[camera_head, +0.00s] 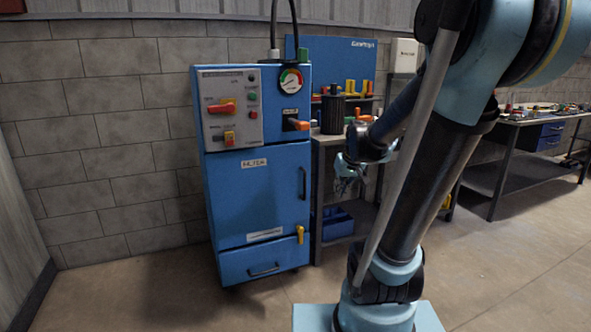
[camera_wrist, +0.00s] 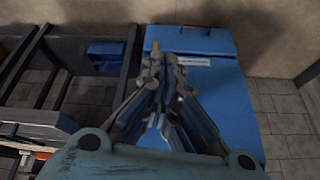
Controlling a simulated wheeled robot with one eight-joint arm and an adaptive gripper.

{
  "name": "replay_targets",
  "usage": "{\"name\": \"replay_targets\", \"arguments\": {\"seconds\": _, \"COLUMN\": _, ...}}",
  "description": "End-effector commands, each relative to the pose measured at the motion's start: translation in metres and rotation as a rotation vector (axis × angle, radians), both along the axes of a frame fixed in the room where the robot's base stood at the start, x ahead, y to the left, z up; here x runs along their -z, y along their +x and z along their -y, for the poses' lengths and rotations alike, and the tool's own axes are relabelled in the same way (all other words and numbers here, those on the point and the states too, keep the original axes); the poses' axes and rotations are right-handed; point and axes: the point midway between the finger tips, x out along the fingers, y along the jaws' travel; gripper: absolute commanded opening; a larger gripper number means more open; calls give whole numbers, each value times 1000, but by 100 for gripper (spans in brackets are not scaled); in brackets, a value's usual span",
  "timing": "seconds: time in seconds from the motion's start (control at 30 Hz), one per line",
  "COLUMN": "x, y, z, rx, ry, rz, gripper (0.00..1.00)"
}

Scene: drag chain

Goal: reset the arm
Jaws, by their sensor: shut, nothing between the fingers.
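My gripper (camera_head: 347,184) is at the end of my blue and dark arm, in the middle of the head view, just right of the blue cabinet. In the wrist view its two linkage fingers (camera_wrist: 164,62) come together at the tips, shut and empty. The blue cabinet (camera_head: 258,205) stands against the block wall with a control panel, a gauge and a lower door with a yellow latch. Its blue surface also fills the middle and right of the wrist view (camera_wrist: 228,110), beyond the fingers. I cannot tell the exact gap between the fingers and the cabinet.
A shelf bench (camera_head: 330,138) with bottles and a blue bin (camera_head: 337,223) stands right of the cabinet, close behind my gripper. A workbench (camera_head: 510,124) with small items is at the far right. The floor (camera_head: 170,285) in front is clear.

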Motion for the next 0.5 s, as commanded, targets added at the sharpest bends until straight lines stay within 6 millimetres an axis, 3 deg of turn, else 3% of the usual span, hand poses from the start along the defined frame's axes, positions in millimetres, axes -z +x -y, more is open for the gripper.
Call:
{"name": "replay_targets", "arguments": {"seconds": 0.1, "x": 5, "y": -35, "z": 4, "rx": 21, "ry": -11, "rz": -37, "gripper": 0}}
{"name": "replay_targets", "arguments": {"seconds": 0.5, "x": 35, "y": -143, "z": 21, "rx": 105, "ry": -52, "rz": -162, "gripper": 0}}
